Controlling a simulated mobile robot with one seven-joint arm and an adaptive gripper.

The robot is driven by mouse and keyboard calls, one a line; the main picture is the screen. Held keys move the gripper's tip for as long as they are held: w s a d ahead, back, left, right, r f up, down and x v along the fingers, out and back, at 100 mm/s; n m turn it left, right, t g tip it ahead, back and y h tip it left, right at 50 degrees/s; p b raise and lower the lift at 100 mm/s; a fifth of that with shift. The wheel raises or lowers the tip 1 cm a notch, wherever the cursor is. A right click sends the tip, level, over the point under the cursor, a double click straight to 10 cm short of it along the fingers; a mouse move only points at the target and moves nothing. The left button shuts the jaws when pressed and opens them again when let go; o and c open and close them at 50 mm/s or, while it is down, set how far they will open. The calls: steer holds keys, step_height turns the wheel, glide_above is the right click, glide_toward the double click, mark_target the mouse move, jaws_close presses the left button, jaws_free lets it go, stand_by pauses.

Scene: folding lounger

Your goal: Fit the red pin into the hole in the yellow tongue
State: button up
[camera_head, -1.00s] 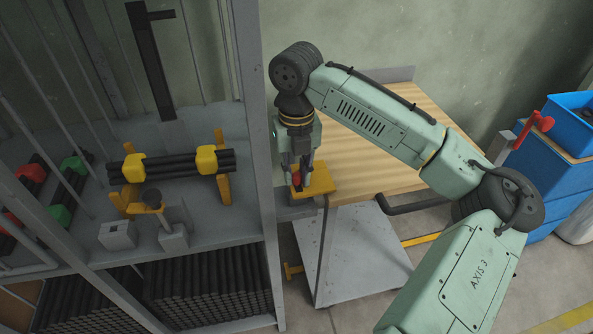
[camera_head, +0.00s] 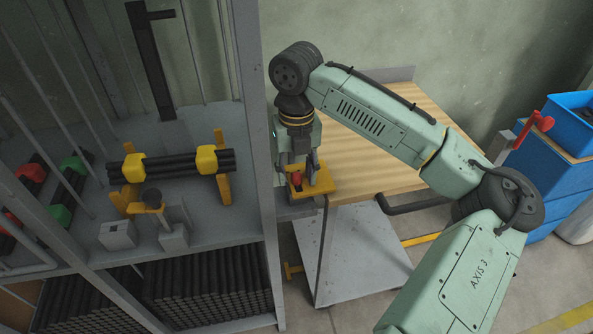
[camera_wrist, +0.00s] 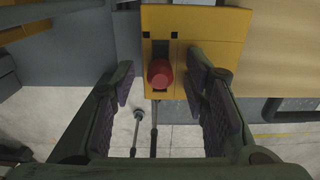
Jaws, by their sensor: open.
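The yellow tongue (camera_head: 322,186) juts out at the left end of the wooden bench, and its flat yellow face fills the top middle of the wrist view (camera_wrist: 215,28). The red pin (camera_head: 296,184) stands at the tongue; its round red head (camera_wrist: 160,73) lies over a dark slot (camera_wrist: 160,47) in the yellow part. How deep the pin sits is hidden. My gripper (camera_head: 303,172) is above the tongue and open. In the wrist view its fingers (camera_wrist: 161,80) are spread to the left and right of the red head, with gaps on both sides.
A grey rack post (camera_head: 255,120) stands close on the left of my gripper. The wooden bench top (camera_head: 385,150) to the right is clear. The rack shelf holds dark bars with yellow clamps (camera_head: 207,160). Blue bins (camera_head: 565,130) stand at the far right.

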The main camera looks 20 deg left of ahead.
mark_target(297, 174)
step_height(297, 174, up, 12)
stand_by(0.6)
stand_by(0.4)
